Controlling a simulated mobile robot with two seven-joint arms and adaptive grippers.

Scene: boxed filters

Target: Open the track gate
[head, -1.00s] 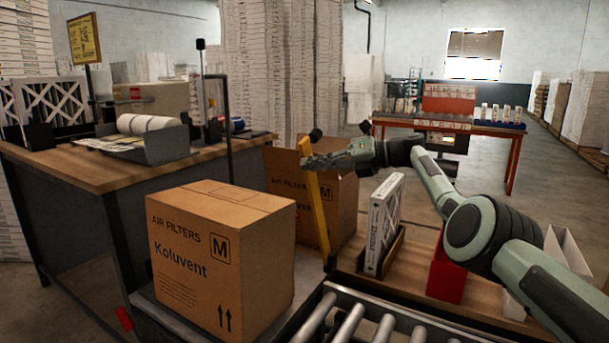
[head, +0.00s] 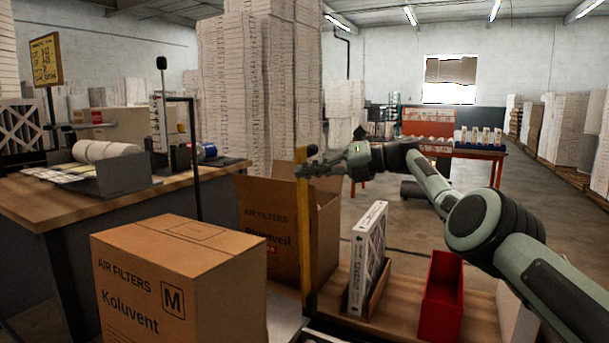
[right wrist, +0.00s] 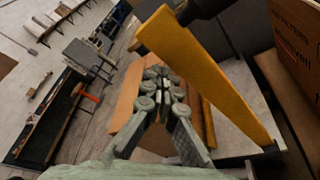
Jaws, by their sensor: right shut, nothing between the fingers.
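The track gate appears to be the yellow bar (head: 304,230), which stands near upright beside the open carton, above the conveyor's end. In the right wrist view the yellow bar (right wrist: 205,80) slants across the upper right, with a dark piece at its top end. My right gripper (head: 312,168) is at the upper part of the bar in the head view. In the right wrist view the gripper (right wrist: 164,82) is shut and empty, with the bar beside its fingers, not between them. I cannot tell whether they touch. My left gripper is out of view.
A closed Koluvent carton (head: 180,285) stands at front left, and an open carton (head: 275,225) is behind the bar. A boxed filter (head: 368,258) stands in a holder beside a red bin (head: 442,295). A workbench (head: 60,215) is at left.

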